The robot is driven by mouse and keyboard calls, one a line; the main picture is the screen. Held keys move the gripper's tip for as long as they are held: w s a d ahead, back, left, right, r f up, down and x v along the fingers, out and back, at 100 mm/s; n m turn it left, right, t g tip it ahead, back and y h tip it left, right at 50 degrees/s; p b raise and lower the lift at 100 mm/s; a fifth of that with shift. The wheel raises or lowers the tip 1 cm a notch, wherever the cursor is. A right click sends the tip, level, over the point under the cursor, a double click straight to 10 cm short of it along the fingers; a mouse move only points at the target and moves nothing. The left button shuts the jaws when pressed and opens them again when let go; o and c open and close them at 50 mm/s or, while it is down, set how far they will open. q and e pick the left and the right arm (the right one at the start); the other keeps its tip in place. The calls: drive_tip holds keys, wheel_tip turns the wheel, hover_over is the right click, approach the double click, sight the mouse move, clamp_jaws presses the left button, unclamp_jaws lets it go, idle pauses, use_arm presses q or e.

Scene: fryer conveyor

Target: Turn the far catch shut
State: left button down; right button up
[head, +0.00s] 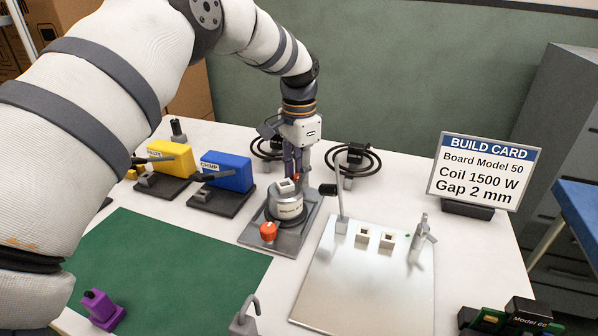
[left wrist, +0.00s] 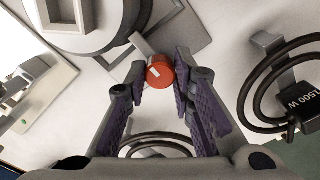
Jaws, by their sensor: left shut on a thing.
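A round metal unit (head: 287,203) stands on a grey base plate (head: 258,240) near the middle of the table. The near catch (head: 268,232) is a red-orange knob at the front of this base. The far catch is a red knob behind the unit, mostly hidden in the head view; its top with a pale mark shows in the left wrist view (left wrist: 160,71). My left gripper (head: 294,176) reaches down behind the unit. Its purple-padded fingers (left wrist: 162,78) are shut on the far catch, one on each side. My right gripper is not in view.
Yellow (head: 172,157) and blue (head: 227,171) boxes stand left of the unit. Black coils (head: 356,158) lie behind it. A silver plate (head: 350,290) with an upright rod (head: 340,200) and small pale blocks lies to the right. A build card (head: 477,170) stands at the back right.

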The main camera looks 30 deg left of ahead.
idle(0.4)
use_arm(q)
drive_tip(key=c, duration=1.7)
unclamp_jaws()
drive_tip(key=shift+o, duration=0.2)
wheel_tip(320, 180, up, 12)
